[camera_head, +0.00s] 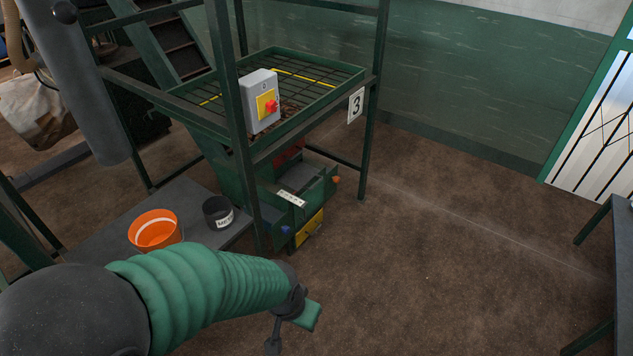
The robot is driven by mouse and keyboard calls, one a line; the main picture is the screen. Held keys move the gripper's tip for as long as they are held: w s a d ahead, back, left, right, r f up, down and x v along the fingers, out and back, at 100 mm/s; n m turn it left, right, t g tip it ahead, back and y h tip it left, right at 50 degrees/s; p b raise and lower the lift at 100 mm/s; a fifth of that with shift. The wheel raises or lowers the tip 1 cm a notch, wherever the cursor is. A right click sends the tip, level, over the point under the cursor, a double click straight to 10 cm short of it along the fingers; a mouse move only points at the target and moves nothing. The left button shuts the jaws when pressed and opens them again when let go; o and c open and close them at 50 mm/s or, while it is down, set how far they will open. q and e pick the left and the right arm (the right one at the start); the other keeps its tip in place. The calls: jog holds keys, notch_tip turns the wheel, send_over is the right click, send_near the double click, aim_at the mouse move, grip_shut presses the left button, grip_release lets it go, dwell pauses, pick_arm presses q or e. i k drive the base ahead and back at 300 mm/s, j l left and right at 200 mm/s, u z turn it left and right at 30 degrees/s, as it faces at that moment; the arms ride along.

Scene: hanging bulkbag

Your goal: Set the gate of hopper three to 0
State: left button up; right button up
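Hopper three is a green frame with a grated tray (325,95) on top and a number 3 sign (355,105) on its right post. Below it is the green gate housing (262,190), with a small white marked strip (291,198), an orange knob (336,181), a blue knob (286,230) and a yellow plate (310,229). The strip's marks and the gate setting are too small to read. My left gripper (292,331) is in front of and below the housing, apart from it. Its fingers look spread with nothing between them. My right gripper is out of view.
A grey switch box (259,95) with a red knob is on the frame. An orange bucket (155,230) and a dark labelled pot (218,211) stand on a low platform left of the housing. The brown floor to the right is clear up to a dark table (610,222).

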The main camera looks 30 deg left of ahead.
aim_at(299, 174)
jog(key=i+j+u, duration=0.1)
jog(key=i+j, duration=0.15)
jog(key=i, duration=0.2)
jog(key=i+j, duration=0.25)
jog(key=i, duration=0.25)
jog(key=i+j+u, duration=0.15)
jog(key=i, duration=0.3)
jog(key=i+j+u, duration=0.1)
jog(key=i+j, duration=0.2)
jog(key=i, duration=0.2)
